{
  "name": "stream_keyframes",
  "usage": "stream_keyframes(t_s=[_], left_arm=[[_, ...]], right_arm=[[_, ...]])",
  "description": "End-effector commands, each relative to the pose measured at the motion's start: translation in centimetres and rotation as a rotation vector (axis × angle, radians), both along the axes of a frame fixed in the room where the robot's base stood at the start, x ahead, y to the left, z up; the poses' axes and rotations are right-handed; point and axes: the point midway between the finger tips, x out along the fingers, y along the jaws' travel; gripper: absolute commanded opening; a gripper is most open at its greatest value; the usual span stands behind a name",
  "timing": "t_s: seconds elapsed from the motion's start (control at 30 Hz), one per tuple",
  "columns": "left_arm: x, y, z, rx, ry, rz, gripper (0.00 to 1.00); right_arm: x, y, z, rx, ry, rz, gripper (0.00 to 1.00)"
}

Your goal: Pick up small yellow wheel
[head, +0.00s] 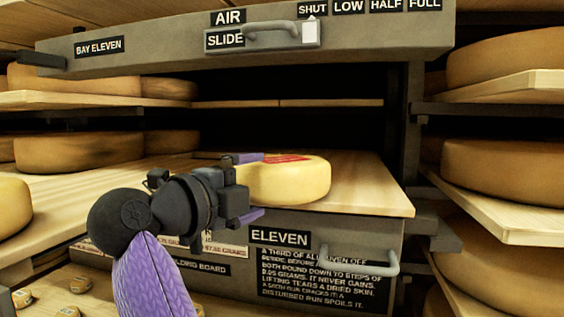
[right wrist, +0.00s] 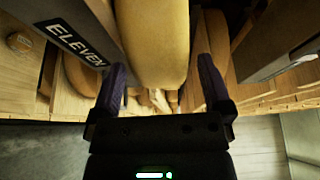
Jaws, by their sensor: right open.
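The small yellow wheel (head: 300,182), pale with a red label on top, lies flat on the wooden board (head: 372,190) in the bay marked eleven. My right gripper (head: 250,187) is at the wheel's left side, with one purple finger beyond it and one on the near side. The gripper body hides the wheel's left edge. In the right wrist view the wheel (right wrist: 160,40) lies between the two spread fingers of my right gripper (right wrist: 161,68), with a gap at each side. My left gripper is out of view.
Another pale yellow wheel (head: 12,207) sits at the far left. Large brown wheels (head: 80,152) fill the left and right shelves. A drawer front with a grey handle (head: 360,264) is below the board. The slide panel (head: 250,45) overhangs above. The board's right end is clear.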

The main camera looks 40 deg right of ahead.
Motion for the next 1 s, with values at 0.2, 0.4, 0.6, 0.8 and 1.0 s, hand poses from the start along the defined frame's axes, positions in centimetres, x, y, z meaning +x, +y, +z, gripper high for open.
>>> stream_keyframes(t_s=[0.2, 0.4, 0.6, 0.8, 1.0], left_arm=[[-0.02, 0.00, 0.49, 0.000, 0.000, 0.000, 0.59], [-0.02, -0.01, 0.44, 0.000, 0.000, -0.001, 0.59], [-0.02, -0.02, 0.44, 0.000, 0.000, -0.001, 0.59], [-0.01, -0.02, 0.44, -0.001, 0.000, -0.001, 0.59], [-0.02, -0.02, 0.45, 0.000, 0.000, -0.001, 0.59]], right_arm=[[0.39, -1.34, -0.08, 0.000, -0.002, 0.000, 1.00], [0.37, -1.30, -0.11, 0.000, -0.002, 0.000, 0.79], [0.36, -1.30, -0.11, 0.000, -0.002, 0.000, 0.36], [0.36, -1.30, -0.12, 0.001, -0.002, -0.001, 0.00], [0.33, -1.28, 0.04, -0.005, -0.006, 0.000, 0.00]])
